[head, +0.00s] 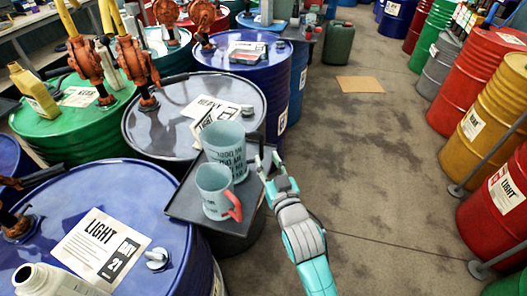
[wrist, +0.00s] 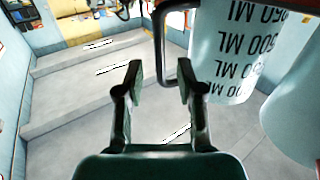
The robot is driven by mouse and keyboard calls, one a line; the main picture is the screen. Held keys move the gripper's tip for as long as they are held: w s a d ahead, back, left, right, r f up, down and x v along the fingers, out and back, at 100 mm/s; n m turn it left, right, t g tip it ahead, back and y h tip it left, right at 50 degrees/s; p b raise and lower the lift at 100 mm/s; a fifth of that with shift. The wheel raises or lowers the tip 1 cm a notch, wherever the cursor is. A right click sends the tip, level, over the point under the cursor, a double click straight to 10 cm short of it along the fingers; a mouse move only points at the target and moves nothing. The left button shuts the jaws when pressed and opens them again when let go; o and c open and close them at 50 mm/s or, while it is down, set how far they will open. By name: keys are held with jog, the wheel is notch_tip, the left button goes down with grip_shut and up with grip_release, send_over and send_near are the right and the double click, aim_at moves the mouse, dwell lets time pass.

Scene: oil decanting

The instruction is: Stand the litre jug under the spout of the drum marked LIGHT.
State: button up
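The litre jug (head: 228,142), pale translucent blue-grey with dark volume marks and a dark handle, stands upright on a dark tray (head: 190,212). In the wrist view the jug (wrist: 225,60) is at upper right. My gripper (head: 267,166) is beside it on the handle side. Its fingers (wrist: 161,72) are open, and the dark handle (wrist: 158,45) shows between them, not visibly gripped. A blue drum (head: 165,190) at lower left carries a LIGHT sheet (head: 100,245). A red drum (head: 480,215) at right also bears a LIGHT label (head: 508,190). I cannot make out a spout on either.
A similar jug with a red handle (head: 218,193) stands close in front on the tray; a pale vessel (wrist: 300,105) fills the wrist view's right edge. A dark drum (head: 165,125) stands behind the tray. Clear floor (head: 375,160) lies right of my gripper, with a cardboard piece (head: 360,84).

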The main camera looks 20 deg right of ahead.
jog(key=s, duration=0.6)
jog(key=shift+s, duration=0.15)
jog(key=shift+s+a, duration=0.1)
jog(key=s+f+g, duration=0.1)
jog(key=s+f, duration=0.4)
jog(key=s, duration=0.4)
jog(key=s+f+g, duration=0.1)
jog(key=s+f, duration=0.4)
jog(key=s, duration=0.5)
jog(key=s+g, duration=0.1)
jog(key=s, duration=1.4)
jog(key=shift+s+d+y, duration=0.25)
jog(key=shift+s+y, duration=0.05)
jog(key=shift+s, duration=0.1)
jog(key=shift+s+r, duration=0.15)
jog(key=shift+s, duration=0.45)
jog(key=shift+c, duration=1)
